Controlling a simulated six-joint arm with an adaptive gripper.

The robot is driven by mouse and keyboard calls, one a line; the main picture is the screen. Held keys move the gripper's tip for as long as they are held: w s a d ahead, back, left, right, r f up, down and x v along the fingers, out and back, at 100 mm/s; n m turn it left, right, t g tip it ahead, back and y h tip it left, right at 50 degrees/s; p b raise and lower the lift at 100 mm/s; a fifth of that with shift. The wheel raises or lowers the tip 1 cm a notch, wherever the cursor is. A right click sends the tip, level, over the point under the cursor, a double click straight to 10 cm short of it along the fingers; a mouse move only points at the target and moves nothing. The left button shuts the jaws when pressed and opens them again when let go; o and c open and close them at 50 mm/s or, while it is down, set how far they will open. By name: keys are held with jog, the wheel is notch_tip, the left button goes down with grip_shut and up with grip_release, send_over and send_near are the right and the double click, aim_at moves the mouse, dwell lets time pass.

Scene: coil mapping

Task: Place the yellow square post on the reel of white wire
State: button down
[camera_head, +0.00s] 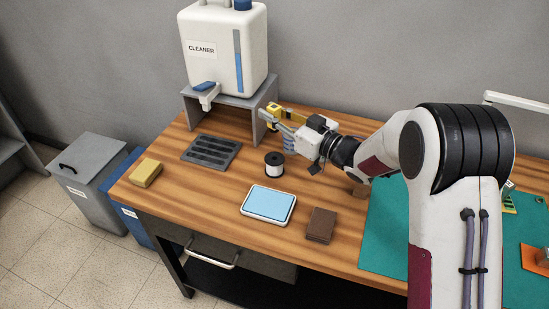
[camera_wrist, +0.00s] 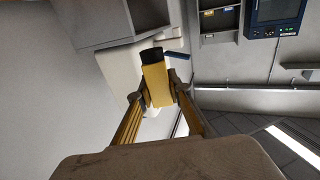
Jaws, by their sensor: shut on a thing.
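The yellow square post (camera_head: 272,109) is held in my gripper (camera_head: 276,118), raised above the back of the bench near the grey stand. In the wrist view the post (camera_wrist: 157,85) is a yellow block with a dark end, clasped between the two fingers of my gripper (camera_wrist: 158,92). The reel of white wire (camera_head: 274,168) has a black top and stands upright on the bench, in front of and below my gripper. Its top looks free. The reel does not show in the wrist view.
A white cleaner jug (camera_head: 221,62) stands on the grey stand (camera_head: 247,97). A dark slotted tray (camera_head: 211,150) lies left of the reel. A yellow sponge (camera_head: 145,172), a blue-topped pad (camera_head: 268,205) and brown blocks (camera_head: 321,224) lie nearer the front. A green mat (camera_head: 385,228) is at right.

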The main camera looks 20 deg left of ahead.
jog(key=shift+f, duration=0.2)
send_over(273, 157)
jog(key=shift+f, duration=3.05)
jog(key=shift+f, duration=1.9)
jog(key=shift+f, duration=0.1)
jog(key=c, duration=1.9)
grip_release()
